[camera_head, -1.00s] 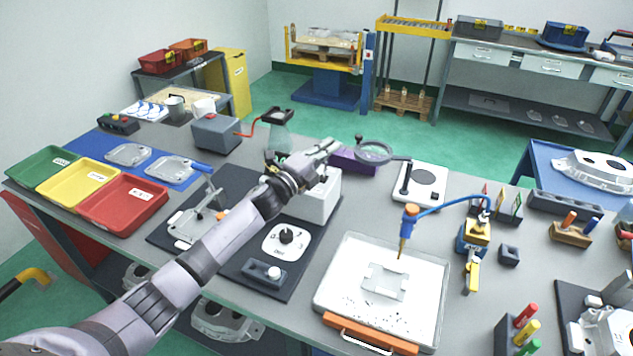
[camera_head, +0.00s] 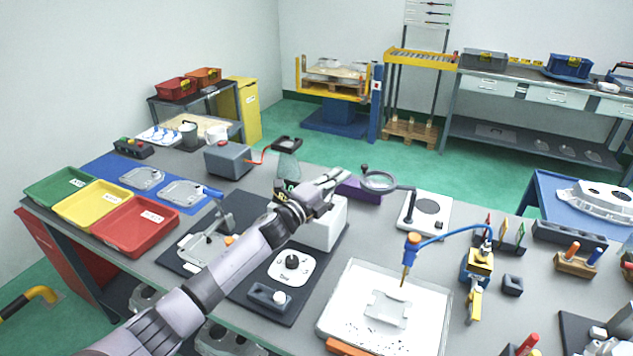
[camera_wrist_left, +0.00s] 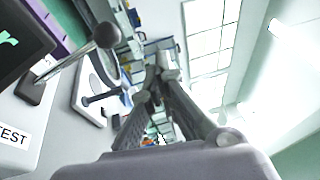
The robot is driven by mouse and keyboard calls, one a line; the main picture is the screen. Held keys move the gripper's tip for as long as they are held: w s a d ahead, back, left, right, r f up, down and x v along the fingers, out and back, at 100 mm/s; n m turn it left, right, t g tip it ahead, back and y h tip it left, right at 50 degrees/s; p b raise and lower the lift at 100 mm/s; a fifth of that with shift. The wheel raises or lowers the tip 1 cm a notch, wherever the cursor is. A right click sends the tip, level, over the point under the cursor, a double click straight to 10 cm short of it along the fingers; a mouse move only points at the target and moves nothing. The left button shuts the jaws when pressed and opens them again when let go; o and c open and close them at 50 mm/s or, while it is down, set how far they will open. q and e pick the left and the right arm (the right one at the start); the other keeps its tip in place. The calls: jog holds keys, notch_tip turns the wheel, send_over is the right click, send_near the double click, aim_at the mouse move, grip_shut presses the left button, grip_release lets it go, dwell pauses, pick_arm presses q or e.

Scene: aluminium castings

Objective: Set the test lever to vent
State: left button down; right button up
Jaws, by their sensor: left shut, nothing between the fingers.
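A white box (camera_head: 322,232) stands at the back of the dark mat, partly hidden by my left arm. In the left wrist view its side (camera_wrist_left: 18,140) carries a label ending in "EST", beside a dark screen with green writing. A lever (camera_wrist_left: 106,35) with a dark ball knob on a thin rod sticks out near the box in that view; its setting cannot be read. My left gripper (camera_head: 340,176) is shut and empty above the box. Its fingers (camera_wrist_left: 153,80) are to the right of the knob in the wrist view, apart from it. My right gripper is not in view.
A magnifier (camera_head: 379,182) on an arm stands just right of the gripper, with its white base (camera_head: 425,213) on the table. A dial plate (camera_head: 292,264) and a white tray (camera_head: 432,318) are nearer the front.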

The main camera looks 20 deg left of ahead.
pick_arm(q)
jog(key=s+a+r+b, duration=0.1)
jog(key=s+a+r, duration=0.2)
jog(key=s+r, duration=0.2)
jog(key=shift+s+r+b, duration=0.3)
jog(key=shift+s+r, duration=0.1)
jog(key=shift+s, duration=1.35)
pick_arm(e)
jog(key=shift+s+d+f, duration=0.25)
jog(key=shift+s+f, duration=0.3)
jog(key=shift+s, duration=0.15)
